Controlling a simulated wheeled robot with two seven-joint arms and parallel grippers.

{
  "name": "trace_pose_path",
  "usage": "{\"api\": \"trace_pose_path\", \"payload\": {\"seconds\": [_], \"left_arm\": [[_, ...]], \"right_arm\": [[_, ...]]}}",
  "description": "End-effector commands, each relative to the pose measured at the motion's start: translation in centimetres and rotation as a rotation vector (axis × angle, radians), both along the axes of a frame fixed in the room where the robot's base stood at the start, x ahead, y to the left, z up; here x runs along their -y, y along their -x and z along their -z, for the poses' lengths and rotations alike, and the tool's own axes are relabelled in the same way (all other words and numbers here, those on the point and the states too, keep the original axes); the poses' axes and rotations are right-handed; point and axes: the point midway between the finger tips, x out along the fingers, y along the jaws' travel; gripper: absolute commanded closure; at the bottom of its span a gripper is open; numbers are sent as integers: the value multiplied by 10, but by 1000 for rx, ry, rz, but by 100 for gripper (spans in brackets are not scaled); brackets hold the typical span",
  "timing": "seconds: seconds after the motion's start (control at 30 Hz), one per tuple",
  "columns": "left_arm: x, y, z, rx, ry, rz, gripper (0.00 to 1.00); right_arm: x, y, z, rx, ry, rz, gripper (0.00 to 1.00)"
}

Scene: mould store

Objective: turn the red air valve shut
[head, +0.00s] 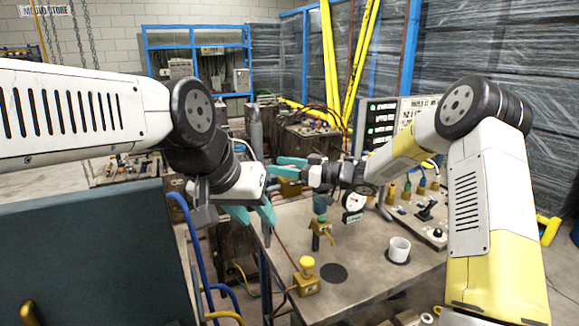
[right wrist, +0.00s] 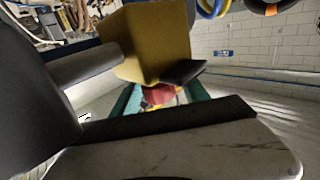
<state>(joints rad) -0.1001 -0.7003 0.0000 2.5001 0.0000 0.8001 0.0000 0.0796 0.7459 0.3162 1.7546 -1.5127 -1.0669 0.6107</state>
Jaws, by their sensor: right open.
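In the right wrist view, a red part (right wrist: 158,95) shows beyond a yellow block, between the teal fingers of my right gripper (right wrist: 160,99). It may be the red air valve; most of it is hidden, and I cannot tell whether the fingers touch it. In the head view I cannot make out the red valve. My right gripper (head: 291,167) is open there, its fingers pointing left above the table's far side. My left gripper (head: 253,213) is lower, by the table's left edge, with its teal fingers apart and nothing visible between them.
The table (head: 375,278) bears a dial gauge (head: 353,201), a yellow fitting (head: 321,228), a yellow button box (head: 306,279), a white cup (head: 399,248) and a control panel (head: 425,213). A dark panel (head: 90,255) fills the lower left. The table's front middle is clear.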

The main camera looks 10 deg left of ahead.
Motion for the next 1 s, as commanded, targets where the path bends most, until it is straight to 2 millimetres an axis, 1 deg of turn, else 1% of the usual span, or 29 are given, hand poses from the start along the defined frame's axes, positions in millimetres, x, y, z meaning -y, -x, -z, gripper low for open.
{"api": "trace_pose_path", "payload": {"seconds": [0.1,0.33,0.47,0.5,0.57,0.6,0.83,1.0], "left_arm": [[0,0,0,0,0,0,64],[0,0,0,0,0,0,64],[0,0,0,0,0,0,64],[0,0,0,0,0,0,64],[0,0,0,0,0,0,64],[0,0,0,0,0,0,64],[0,0,0,0,0,0,64],[0,0,0,0,0,0,64]], "right_arm": [[-5,-1,1,-1,1,1,47],[-5,-1,0,0,1,2,47],[-5,-1,0,0,1,2,73],[-5,-1,0,0,1,2,81],[-5,-1,0,0,1,2,92],[-5,-1,0,0,1,2,100],[-5,-2,0,-1,0,12,100],[-4,-3,-1,0,1,61,100]]}}
